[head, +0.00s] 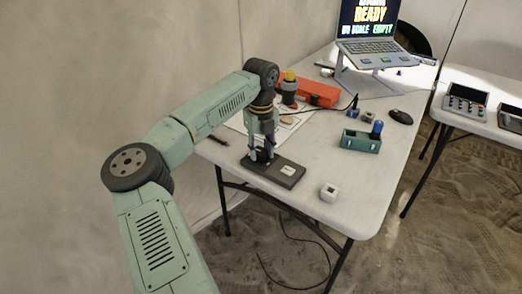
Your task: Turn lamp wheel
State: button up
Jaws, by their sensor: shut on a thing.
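A flat dark base (285,174) with a small pale label lies near the front-left edge of the white table. My gripper (261,153) points down over the left end of this base. Its fingers are shut on a small dark part there, which I take to be the lamp wheel. The fingers hide most of that part, so its shape and angle cannot be made out.
A second table stands right.

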jog(key=m+b, duration=0.1)
jog(key=m, duration=1.2)
jog(key=shift+w+r+m, duration=0.1)
jog(key=shift+m, duration=0.2)
jog(key=m, duration=0.6)
jog(key=shift+p, duration=0.35)
jog(key=m, duration=0.6)
jog(key=shift+m+p, duration=0.3)
jog(key=o, duration=1.2)
jog(key=shift+c, duration=0.2)
